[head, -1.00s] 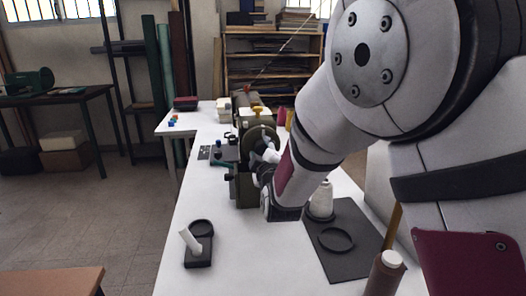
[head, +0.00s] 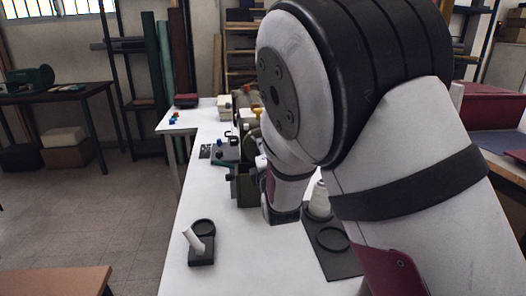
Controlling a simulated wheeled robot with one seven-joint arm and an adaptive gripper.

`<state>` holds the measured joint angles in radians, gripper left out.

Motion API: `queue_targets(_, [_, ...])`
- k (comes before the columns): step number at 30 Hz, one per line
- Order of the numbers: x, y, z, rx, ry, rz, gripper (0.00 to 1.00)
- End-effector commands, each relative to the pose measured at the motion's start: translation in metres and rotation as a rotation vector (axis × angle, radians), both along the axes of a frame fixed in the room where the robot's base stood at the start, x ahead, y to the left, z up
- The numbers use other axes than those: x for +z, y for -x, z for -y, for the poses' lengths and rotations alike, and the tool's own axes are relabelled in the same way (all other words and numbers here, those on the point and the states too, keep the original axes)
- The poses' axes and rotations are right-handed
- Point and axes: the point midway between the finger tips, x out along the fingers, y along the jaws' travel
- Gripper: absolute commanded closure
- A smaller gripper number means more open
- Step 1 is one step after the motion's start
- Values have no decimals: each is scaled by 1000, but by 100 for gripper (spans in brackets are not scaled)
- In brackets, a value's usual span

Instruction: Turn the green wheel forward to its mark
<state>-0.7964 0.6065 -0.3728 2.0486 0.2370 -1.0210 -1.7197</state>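An olive-green machine (head: 246,188) stands on the white table, just left of my arm. Its right side, where a rounded olive wheel showed earlier, is now almost wholly behind my arm, so I cannot make out the green wheel or its mark. My arm reaches down beside the machine, with its lower end close to the machine's right side. My gripper's fingers are hidden behind the arm. I cannot tell whether they are open or shut, or whether they touch the wheel.
A black stand with a tilted white piece (head: 194,239) is on the white table (head: 180,272) at the front left.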

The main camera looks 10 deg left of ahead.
Motion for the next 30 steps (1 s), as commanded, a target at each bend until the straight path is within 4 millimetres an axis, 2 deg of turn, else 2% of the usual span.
queue_targets(17, [0, 0, -1, 3, 33, 10, 90])
queue_targets(18, [0, 0, -2, 3, 33, 10, 58])
queue_targets(20, [0, 0, -1, 3, 33, 10, 44])
queue_targets(30, [0, 1, 0, 1, 33, 9, 42])
